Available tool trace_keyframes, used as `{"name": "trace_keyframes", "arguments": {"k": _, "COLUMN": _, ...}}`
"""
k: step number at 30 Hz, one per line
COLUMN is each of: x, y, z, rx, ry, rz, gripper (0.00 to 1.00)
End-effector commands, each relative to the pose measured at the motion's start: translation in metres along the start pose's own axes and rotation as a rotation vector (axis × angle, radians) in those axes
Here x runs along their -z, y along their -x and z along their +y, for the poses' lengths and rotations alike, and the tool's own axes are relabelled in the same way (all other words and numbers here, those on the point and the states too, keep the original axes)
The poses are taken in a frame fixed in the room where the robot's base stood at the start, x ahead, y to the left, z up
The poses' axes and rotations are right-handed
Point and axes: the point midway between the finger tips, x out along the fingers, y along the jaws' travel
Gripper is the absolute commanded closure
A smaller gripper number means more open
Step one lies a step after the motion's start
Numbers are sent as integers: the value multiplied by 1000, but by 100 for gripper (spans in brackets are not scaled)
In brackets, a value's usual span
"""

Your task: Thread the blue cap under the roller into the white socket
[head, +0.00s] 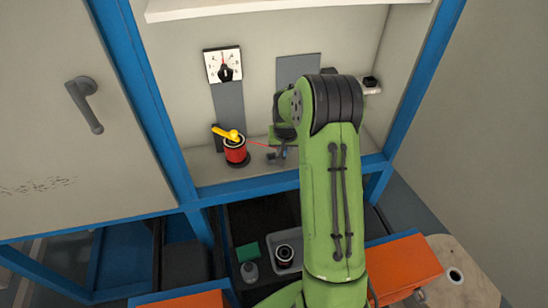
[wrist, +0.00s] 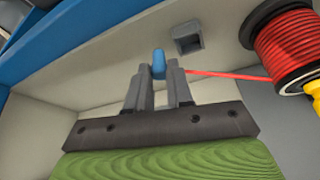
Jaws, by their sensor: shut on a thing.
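My gripper (wrist: 159,74) is shut on the small blue cap (wrist: 158,62), which sits between the fingertips in the wrist view. In the head view my gripper (head: 277,157) is low in the bay, just right of the spool. A thin red cable (wrist: 222,73) runs taut from the cap to the red spool (wrist: 287,45). The spool (head: 236,151) has a yellow handle (head: 228,134) on top. A small white block with a black top (head: 371,87) on the right wall may be the socket; I cannot be sure. I cannot make out the roller; my arm hides part of the bay.
A grey square block with a recess (wrist: 187,38) lies beyond the fingertips. A dial (head: 223,64) is on the back wall above a grey strip. Blue frame posts (head: 144,90) bound the bay, with a white shelf (head: 250,8) above. Bare ledge lies around the spool.

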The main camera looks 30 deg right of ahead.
Motion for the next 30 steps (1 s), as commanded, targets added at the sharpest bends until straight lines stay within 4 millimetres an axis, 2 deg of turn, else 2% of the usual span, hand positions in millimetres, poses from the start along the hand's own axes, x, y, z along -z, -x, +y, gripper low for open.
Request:
{"name": "trace_keyframes", "arguments": {"k": 8, "x": 9, "y": 1, "z": 26, "rx": -8, "ry": -20, "rz": 0, "gripper": 100}}
{"name": "trace_keyframes", "arguments": {"k": 30, "x": 31, "y": -8, "z": 124, "rx": -6, "ry": -18, "rz": 0, "gripper": 100}}
